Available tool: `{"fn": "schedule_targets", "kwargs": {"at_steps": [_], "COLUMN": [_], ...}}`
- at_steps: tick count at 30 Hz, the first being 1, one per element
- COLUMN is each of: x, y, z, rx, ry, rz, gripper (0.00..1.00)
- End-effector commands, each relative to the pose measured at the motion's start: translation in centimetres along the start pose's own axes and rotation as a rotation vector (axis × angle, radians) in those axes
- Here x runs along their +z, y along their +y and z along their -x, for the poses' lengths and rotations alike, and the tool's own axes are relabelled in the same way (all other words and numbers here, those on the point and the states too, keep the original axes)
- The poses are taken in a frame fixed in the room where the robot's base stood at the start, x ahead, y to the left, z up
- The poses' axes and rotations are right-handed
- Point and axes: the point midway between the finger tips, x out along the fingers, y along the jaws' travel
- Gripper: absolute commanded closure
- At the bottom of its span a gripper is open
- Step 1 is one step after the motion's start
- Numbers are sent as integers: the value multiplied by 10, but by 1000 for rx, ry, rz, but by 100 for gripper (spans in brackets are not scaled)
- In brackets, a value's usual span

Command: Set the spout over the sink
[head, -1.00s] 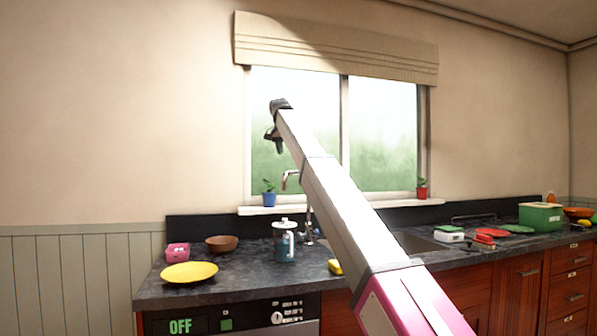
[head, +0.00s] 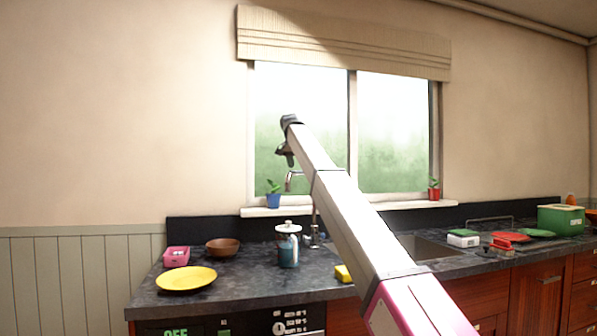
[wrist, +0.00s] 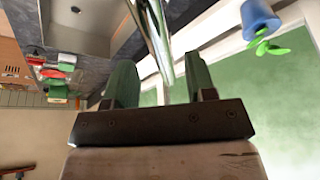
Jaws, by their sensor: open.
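The chrome tap shows its spout (head: 291,178) in the head view, pointing left above the counter; my arm hides part of its neck. The sink (head: 425,246) lies to the right, partly behind my arm. My gripper (head: 288,160) hangs just above the spout's end in that view. In the wrist view my gripper (wrist: 160,78) is open, with its two fingers apart. The spout (wrist: 156,38) reaches from the top edge down to between the fingers. I cannot tell whether they touch it.
A blue plant pot (head: 273,200) and a red one (head: 433,192) stand on the window sill (head: 345,208). A teal lidded jug (head: 288,252) stands left of the tap base. A yellow plate (head: 187,278), brown bowl (head: 222,247) and pink box (head: 176,256) are farther left.

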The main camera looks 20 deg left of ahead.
Motion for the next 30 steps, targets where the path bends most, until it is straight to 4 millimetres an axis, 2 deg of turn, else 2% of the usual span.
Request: {"fn": "schedule_targets", "kwargs": {"at_steps": [3, 6, 15, 16, 20, 26, 30], "x": [0, 0, 0, 0, 0, -2, -10], "y": [1, 1, 0, 0, 0, 1, 8], "z": [-19, -28, -31, -31, -31, -31, -35], "rx": [1, 0, 0, 0, 0, 0, -3], "ry": [-1, 0, 0, 0, 0, 0, 0], "rz": [0, 0, 0, 0, 0, 0, 6], "gripper": [49, 49, 49, 56, 98, 100, 100]}}
